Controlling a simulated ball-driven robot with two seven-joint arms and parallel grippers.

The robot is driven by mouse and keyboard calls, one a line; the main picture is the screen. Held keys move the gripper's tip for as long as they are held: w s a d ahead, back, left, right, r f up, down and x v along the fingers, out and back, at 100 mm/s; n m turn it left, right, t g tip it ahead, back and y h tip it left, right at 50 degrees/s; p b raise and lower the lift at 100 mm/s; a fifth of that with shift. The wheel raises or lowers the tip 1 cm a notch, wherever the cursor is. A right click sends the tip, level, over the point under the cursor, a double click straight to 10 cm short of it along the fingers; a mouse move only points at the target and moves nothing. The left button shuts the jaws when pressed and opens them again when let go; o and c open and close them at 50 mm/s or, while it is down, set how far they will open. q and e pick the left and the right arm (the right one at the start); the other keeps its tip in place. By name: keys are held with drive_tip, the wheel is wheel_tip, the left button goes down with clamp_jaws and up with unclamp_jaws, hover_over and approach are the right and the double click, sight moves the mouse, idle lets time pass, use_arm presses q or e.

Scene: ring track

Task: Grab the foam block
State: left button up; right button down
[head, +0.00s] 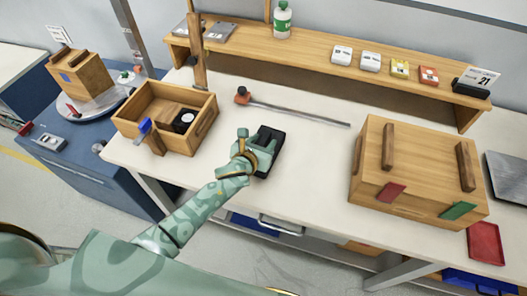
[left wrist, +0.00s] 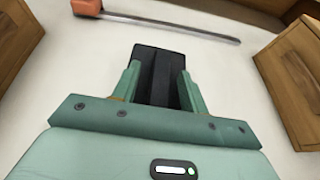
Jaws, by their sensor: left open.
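The foam block looks to be the black block (head: 270,137) on the white bench in the head view, with a groove along its top. In the left wrist view the black block (left wrist: 159,62) lies straight ahead. My left gripper (head: 258,150) is at the near side of the block, its fingers open. In the left wrist view the left gripper (left wrist: 158,78) has one finger on each side of the block's near part; I cannot tell whether they touch it. The fingers hide part of the block. My right gripper is not in view.
An open wooden box (head: 133,124) stands to the left and a large wooden box (head: 420,165) to the right. A metal rod (head: 300,112) with an orange end (head: 242,96) lies behind the block. A wooden shelf (head: 310,68) runs along the back. Bench around the block is clear.

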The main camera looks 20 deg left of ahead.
use_arm(q)
drive_tip(key=shift+w+f, duration=0.2)
drive_tip(key=shift+w, duration=0.2)
drive_tip(key=shift+r, duration=0.1)
drive_tip(key=shift+c, duration=1.2)
clamp_jaws()
